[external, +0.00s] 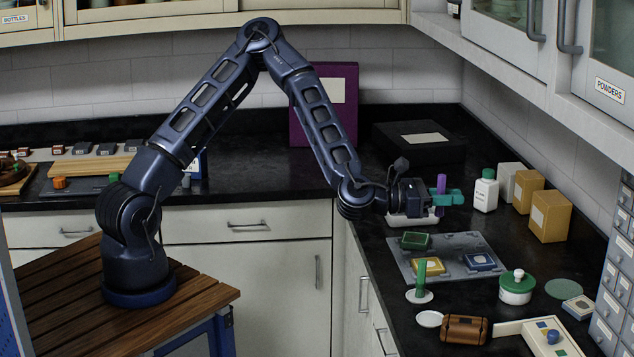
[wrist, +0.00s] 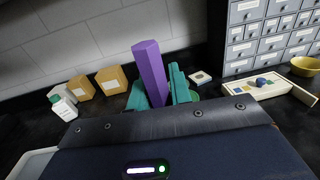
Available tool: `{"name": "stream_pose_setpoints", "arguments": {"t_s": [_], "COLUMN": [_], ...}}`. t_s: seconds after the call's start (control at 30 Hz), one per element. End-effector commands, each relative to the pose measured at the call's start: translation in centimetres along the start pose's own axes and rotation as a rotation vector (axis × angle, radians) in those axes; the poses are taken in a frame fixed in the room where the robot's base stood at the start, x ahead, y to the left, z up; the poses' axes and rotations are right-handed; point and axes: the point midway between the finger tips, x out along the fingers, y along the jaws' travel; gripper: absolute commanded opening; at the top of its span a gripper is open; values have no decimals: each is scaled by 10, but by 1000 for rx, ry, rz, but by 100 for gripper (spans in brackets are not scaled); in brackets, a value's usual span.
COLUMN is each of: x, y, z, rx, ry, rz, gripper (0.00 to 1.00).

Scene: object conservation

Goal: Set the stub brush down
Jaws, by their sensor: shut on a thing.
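The stub brush shows as a purple, straight-sided handle (wrist: 150,72) standing up between the teal fingers in the wrist view. It is a small purple upright (external: 441,183) in the external view. My gripper (external: 447,198) is shut on it, above the back right part of the dark counter. The teal fingertips (wrist: 161,95) sit on both sides of the handle. The brush's lower end is hidden behind the fingers and my wrist housing, so I cannot tell whether it touches anything.
A white tray (external: 410,219) lies below my gripper. A white bottle (external: 485,191) and yellow boxes (external: 549,216) stand to the right. In front are a grey mat (external: 452,244) with small blocks, a green stub (external: 421,278) on a white disc, and a green-lidded jar (external: 516,290).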

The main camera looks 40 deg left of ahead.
Motion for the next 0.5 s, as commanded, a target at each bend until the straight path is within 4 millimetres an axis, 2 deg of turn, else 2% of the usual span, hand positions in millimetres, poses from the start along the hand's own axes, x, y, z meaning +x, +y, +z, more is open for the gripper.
{"name": "stream_pose_setpoints", "arguments": {"t_s": [0.03,0.1,0.33,0.5], "x": [2,4,1,-7], "y": [22,50,140,206], "z": [0,-1,-2,-2], "rx": [-1,-1,-1,0], "ry": [0,1,2,2], "rz": [31,69,193,284], "gripper": [0,0,0,0]}}
